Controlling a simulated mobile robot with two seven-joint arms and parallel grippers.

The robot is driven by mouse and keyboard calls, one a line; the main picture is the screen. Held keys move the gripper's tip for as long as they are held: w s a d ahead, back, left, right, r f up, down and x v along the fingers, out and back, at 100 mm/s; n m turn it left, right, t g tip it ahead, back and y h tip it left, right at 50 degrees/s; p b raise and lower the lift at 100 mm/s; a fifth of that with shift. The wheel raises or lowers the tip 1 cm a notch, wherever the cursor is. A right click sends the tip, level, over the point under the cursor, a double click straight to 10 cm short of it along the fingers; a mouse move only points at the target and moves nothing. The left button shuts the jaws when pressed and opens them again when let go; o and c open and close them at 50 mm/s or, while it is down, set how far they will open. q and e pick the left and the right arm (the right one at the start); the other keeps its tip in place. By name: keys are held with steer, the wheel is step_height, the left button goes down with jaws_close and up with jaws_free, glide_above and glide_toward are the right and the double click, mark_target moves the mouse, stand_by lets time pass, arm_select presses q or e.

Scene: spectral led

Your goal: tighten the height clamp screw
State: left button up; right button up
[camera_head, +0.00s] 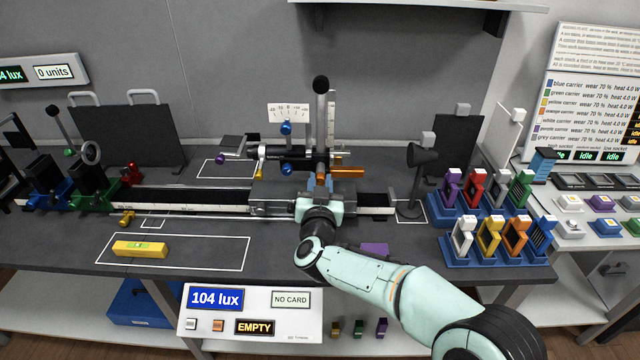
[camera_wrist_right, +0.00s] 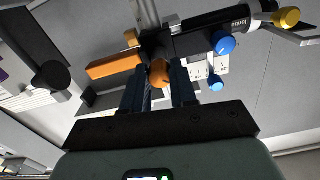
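The clamp screw appears to be the small orange knob (camera_head: 320,179) low on the upright post (camera_head: 322,120) of the optical bench. In the right wrist view the orange knob (camera_wrist_right: 160,73) sits between my fingertips. My right gripper (camera_head: 320,190) reaches in from the front, and its two dark fingers (camera_wrist_right: 160,82) flank the knob. The knob fills the gap between them, so the fingers look shut on it. The wrist hides part of the carriage in the head view. My left gripper is not in view.
An orange bar (camera_head: 348,172) sticks out right of the knob. A black tube (camera_head: 290,158) with blue knobs crosses the post. A dark lamp-like stand (camera_head: 415,180) is to the right. Coloured carriers (camera_head: 490,235) stand in blue racks. A yellow level (camera_head: 140,249) lies front left.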

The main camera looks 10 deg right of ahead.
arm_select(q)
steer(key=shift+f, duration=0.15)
arm_select(e)
steer(key=shift+m, duration=0.3)
jaws_close()
steer(key=shift+f+m+b, duration=0.1)
steer(key=shift+m+b, duration=0.4)
steer(key=shift+m, duration=0.4)
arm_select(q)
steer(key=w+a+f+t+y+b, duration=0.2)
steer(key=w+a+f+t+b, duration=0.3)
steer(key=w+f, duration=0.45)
arm_select(e)
steer(key=m+b, duration=0.1)
steer(key=m, duration=1.1)
steer(key=shift+m, duration=0.3)
steer(key=m+b, duration=0.2)
steer(key=m, duration=0.1)
steer(key=shift+m, duration=0.3)
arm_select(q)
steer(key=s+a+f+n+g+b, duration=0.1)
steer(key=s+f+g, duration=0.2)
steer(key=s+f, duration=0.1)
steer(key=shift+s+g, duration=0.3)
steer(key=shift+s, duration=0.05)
arm_select(e)
steer(key=shift+m, duration=0.8)
steer(key=o, duration=0.9)
jaws_free()
